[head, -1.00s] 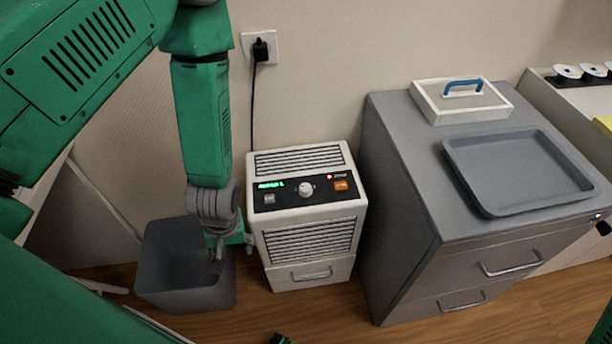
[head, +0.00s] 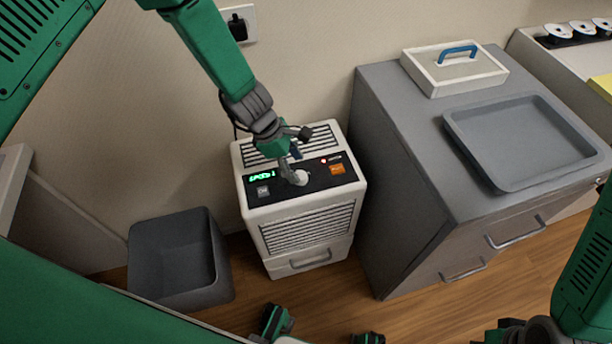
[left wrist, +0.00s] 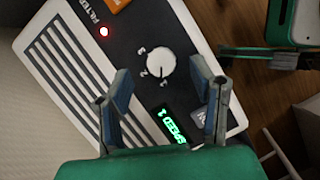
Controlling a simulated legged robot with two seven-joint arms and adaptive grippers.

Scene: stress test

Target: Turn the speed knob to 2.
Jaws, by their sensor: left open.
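The white round speed knob (head: 300,177) is on the black panel on top of a white appliance (head: 306,222). The green display (head: 262,175) reads SPEED 1. My left gripper (head: 293,157) is open just over the panel at the knob and partly covers it in the head view. In the left wrist view its two fingers (left wrist: 161,72) point toward the knob from either side, with visible gaps. My right arm shows at the lower right; its fingers are not clear.
An orange button (head: 337,169) and a grey button (head: 263,190) flank the knob. A grey bin (head: 165,287) stands left of the appliance. A grey cabinet (head: 405,180) with a tray (head: 470,150) and a blue-handled box (head: 432,77) stands right.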

